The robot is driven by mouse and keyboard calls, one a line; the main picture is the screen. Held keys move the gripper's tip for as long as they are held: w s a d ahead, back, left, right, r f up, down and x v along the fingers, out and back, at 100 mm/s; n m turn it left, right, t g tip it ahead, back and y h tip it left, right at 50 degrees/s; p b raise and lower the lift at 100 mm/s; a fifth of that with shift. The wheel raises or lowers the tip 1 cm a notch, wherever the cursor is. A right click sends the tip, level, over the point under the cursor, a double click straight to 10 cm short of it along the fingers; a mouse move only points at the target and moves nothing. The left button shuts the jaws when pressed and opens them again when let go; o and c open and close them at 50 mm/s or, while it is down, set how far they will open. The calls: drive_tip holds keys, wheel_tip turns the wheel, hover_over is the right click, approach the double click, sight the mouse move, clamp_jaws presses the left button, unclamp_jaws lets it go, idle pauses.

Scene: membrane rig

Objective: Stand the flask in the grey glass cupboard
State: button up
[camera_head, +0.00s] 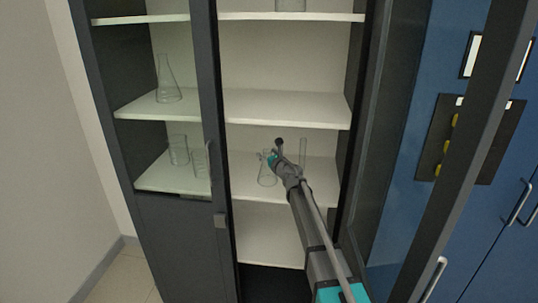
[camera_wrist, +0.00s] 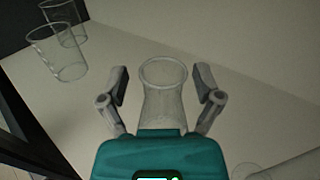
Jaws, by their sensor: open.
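The clear glass flask (camera_head: 266,177) stands upright on a white shelf inside the grey cupboard (camera_head: 180,240), in its right-hand bay. In the wrist view the flask (camera_wrist: 162,100) is between the two spread fingers of my gripper (camera_wrist: 162,88), with a gap visible on each side. Its lower part is hidden behind the teal gripper body. In the head view my gripper (camera_head: 272,158) reaches into the open bay at the flask, and my arm hides part of that shelf.
A tall thin glass cylinder (camera_head: 303,152) stands right of my gripper on the same shelf. Two beakers (camera_head: 178,150) stand to the left, and a conical flask (camera_head: 168,82) stands one shelf higher. The right door (camera_head: 455,160) is swung open beside my arm.

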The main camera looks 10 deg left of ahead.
drive_tip(key=shift+r, duration=0.2)
drive_tip(key=v, duration=1.2)
drive_tip(key=shift+f, duration=0.1)
idle(0.5)
